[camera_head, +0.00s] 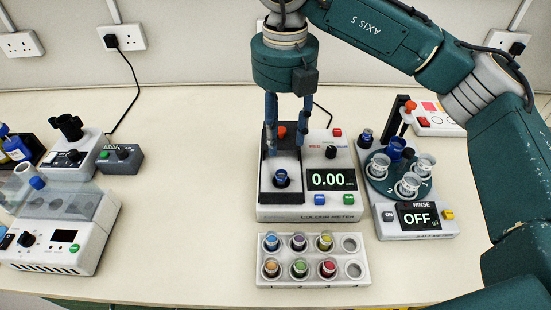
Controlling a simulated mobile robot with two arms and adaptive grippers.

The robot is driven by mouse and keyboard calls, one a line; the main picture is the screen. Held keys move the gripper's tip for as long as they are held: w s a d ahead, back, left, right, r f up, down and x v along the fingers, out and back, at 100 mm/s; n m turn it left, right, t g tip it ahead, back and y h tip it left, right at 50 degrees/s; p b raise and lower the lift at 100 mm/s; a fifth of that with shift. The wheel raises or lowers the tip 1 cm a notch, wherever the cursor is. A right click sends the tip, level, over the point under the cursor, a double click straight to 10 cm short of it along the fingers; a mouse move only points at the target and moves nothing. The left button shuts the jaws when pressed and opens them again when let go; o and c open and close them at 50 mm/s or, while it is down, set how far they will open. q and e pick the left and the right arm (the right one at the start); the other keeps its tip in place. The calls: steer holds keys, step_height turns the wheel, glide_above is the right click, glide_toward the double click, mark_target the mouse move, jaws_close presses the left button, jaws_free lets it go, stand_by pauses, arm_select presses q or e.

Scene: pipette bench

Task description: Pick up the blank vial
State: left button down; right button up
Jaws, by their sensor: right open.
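My right gripper (286,150) points down over the colour meter (308,214), its two blue fingers apart with nothing seen between them. A small vial with a dark blue rim (282,177) sits upright in the meter's well, just below and in front of the fingertips. No label shows which vial is the blank. Another dark vial (366,138) stands at the back left of the rinse unit (424,235). The white rack (313,284) in front holds several vials with coloured contents; its right-hand column looks empty. My left gripper is out of view.
The rinse unit's carousel (394,183) with several cups stands right of the meter. A white instrument with a clear cover (60,235) and a small grey box (120,159) are at the left. The bench between them and the meter is clear.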

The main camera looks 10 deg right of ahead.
steer(key=p, duration=0.1)
glide_above(281, 181)
step_height(281, 181, down, 4)
steer(key=f+p, duration=0.1)
steer(key=f, duration=0.1)
steer(key=w+f+p, duration=0.1)
steer(key=f, duration=0.2)
steer(key=shift+w+d+f, duration=0.1)
steer(key=shift+d, duration=0.05)
steer(key=shift+f+p, duration=0.35)
steer(key=shift+f, duration=0.25)
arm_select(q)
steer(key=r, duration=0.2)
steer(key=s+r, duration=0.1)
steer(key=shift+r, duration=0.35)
arm_select(e)
steer(key=shift+f, duration=0.1)
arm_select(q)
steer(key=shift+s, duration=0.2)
arm_select(e)
steer(key=c, duration=1)
